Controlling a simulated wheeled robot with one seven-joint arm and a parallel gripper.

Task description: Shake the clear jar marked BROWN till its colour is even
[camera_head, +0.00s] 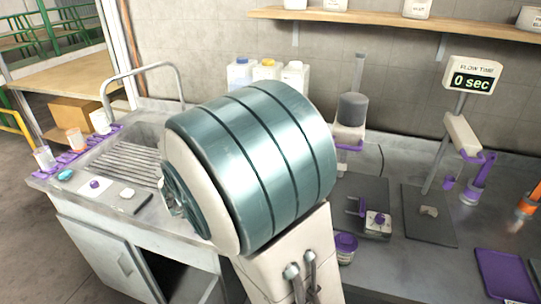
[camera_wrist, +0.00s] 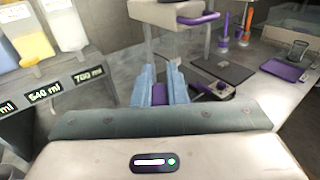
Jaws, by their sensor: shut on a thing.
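In the wrist view my gripper (camera_wrist: 162,78) has its two blue fingers closed on a purple piece (camera_wrist: 159,93). Only a small part of this piece shows between the fingers, so I cannot tell whether it belongs to the BROWN jar. In the head view my own large arm link hides the gripper. A jar with a purple lid (camera_head: 345,243) stands on the counter just right of my arm. No label reading BROWN is legible in either view.
Several small containers stand on a purple strip (camera_head: 67,161) left of the sink (camera_head: 128,155). A grey mixer-like stand (camera_head: 352,110), a dark mat (camera_head: 428,217) and a purple tray (camera_head: 508,275) are to the right. A shelf (camera_head: 400,22) runs above.

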